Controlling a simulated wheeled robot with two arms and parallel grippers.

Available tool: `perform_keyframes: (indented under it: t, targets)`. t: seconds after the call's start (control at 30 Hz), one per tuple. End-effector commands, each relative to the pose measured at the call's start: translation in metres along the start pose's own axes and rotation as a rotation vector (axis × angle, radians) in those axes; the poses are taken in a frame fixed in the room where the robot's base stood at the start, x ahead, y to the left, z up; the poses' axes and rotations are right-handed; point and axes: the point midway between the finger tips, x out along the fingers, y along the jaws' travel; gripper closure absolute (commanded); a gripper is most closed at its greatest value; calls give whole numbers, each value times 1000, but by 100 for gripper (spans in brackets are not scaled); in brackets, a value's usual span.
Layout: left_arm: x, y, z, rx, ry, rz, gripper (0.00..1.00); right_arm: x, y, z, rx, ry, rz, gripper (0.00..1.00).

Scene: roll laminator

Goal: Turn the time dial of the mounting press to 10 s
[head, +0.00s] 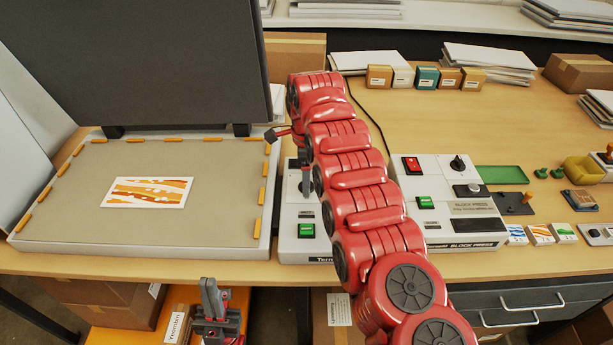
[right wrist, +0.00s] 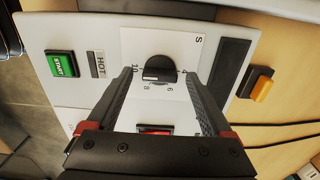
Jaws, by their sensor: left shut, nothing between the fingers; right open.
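The mounting press stands at the left with its dark lid raised and a grey bed (head: 90,205) below. Its control box (head: 300,247) is right of the bed, partly hidden by my right arm. The time dial (right wrist: 160,68) is a black bar knob with a white mark, beside the figures 4, 6, 8 and 10. My left gripper (head: 211,293) is shut and empty, low at the table's front.
An orange-and-white print (head: 148,192) lies on the bed. A green START button (right wrist: 61,64) and a red switch (right wrist: 155,129) are near the dial. A second unit, the block press (head: 452,225), stands to the right. Small boxes (head: 425,78) line the back.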

Motion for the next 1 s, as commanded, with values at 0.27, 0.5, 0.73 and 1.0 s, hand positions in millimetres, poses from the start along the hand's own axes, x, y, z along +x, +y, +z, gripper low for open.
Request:
perform_keyframes:
  t: [0.27,0.5,0.73,1.0]
  targets:
    - [4,0,-1,0,0,0,100,-12,-1,-1,2,-2,-1,15]
    - [40,-2,-7,0,0,0,100,-65,1,0,0,1,1,15]
    - [86,-4,-15,0,0,0,100,-110,-1,0,0,-1,-3,15]
    - [132,-6,-22,0,0,0,100,-157,1,0,0,1,2,15]
